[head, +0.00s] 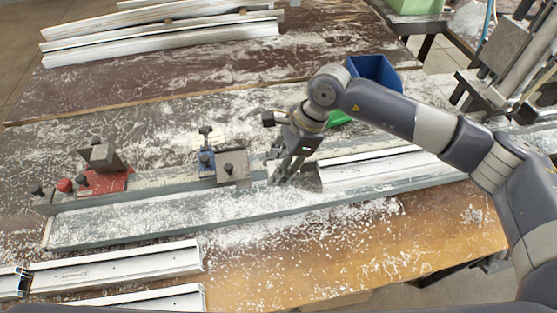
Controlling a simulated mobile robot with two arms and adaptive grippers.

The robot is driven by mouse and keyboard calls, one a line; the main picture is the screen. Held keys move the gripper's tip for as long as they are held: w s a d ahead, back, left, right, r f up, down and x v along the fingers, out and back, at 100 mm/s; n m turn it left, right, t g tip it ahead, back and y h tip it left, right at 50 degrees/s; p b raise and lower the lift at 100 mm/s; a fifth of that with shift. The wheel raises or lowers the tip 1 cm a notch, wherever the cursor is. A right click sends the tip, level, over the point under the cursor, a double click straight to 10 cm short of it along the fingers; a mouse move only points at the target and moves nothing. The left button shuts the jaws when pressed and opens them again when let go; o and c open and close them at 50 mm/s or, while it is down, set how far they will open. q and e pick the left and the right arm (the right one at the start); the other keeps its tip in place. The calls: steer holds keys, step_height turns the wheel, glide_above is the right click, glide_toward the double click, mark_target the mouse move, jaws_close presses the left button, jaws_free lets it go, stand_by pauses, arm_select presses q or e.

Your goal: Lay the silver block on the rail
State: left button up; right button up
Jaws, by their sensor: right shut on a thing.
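My right gripper (283,180) reaches down over the long grey rail (150,220) near the middle of the bench. It is shut on the silver block (310,179), a grey piece partly hidden by the fingers. The block is low, close to the left end of a white profile (385,170); I cannot tell whether it touches the rail. My left gripper is not in view.
A blue clamp with a grey plate (233,167) stands left of my right gripper, and a red clamp (105,182) farther left. A blue bin (375,70) is behind my right arm. White profiles lie at the back (160,45) and front left (115,268). Shavings cover the bench.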

steer(key=shift+f, duration=0.6)
step_height(320, 180, down, 4)
steer(key=b, duration=0.3)
steer(key=shift+f+b, duration=0.2)
steer(key=shift+b, duration=0.15)
steer(key=shift+f+b, duration=1.15)
steer(key=shift+b, duration=0.05)
steer(key=shift+f+b, duration=0.3)
steer(key=shift+b, duration=0.1)
steer(key=o, duration=1.2)
